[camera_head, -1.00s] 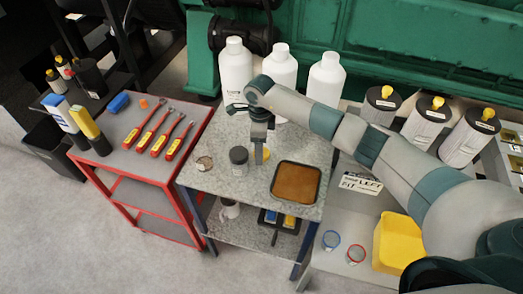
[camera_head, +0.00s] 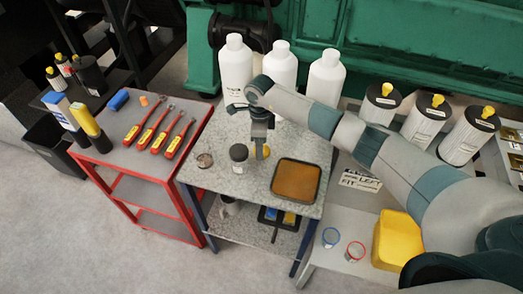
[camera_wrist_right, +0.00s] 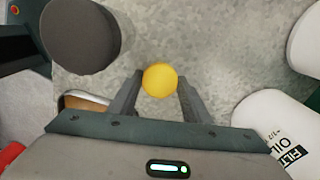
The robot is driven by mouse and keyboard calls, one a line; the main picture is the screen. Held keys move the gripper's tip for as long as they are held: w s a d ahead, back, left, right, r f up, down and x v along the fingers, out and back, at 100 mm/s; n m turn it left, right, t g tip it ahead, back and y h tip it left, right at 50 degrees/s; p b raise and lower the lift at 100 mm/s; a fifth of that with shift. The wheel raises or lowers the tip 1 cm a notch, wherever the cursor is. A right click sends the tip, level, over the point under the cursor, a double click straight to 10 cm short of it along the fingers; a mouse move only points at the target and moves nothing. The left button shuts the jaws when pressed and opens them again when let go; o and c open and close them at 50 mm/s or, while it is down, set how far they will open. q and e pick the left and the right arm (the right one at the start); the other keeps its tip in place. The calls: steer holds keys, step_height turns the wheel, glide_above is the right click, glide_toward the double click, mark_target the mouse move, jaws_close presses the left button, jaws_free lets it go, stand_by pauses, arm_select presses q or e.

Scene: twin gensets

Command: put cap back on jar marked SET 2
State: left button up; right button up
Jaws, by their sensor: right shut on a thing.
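A small dark jar (camera_head: 238,154) stands on the speckled table, left of my right gripper. Its wide dark grey top (camera_wrist_right: 82,36) fills the upper left of the right wrist view. I cannot read its label. A round yellow cap (camera_wrist_right: 160,80) sits between the fingertips of my right gripper (camera_wrist_right: 159,88), which is shut on it. In the head view the yellow cap (camera_head: 267,152) shows just beside the fingers, low over the table and apart from the jar. My left gripper is not in view.
A brown-filled tray (camera_head: 296,180) lies right of the gripper. Tall white bottles (camera_head: 282,70) stand behind it. A small round dish (camera_head: 205,160) lies left of the jar. A red cart (camera_head: 165,172) with tools stands farther left. The tabletop near the gripper is partly clear.

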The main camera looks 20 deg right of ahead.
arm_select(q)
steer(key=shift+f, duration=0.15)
arm_select(e)
steer(key=shift+r, duration=0.15)
steer(key=shift+r+b, duration=0.55)
step_height(320, 180, up, 2)
steer(key=shift+w+r+b, duration=0.1)
steer(key=shift+r+b, duration=0.15)
steer(key=shift+b, duration=0.55)
arm_select(q)
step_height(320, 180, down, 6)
steer(key=b, duration=0.4)
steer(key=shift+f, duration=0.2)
arm_select(e)
steer(key=s+d+r, duration=0.7)
steer(key=s+d, duration=0.1)
steer(key=shift+s, duration=0.4)
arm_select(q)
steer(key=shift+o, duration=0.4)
arm_select(e)
steer(key=shift+a, duration=0.1)
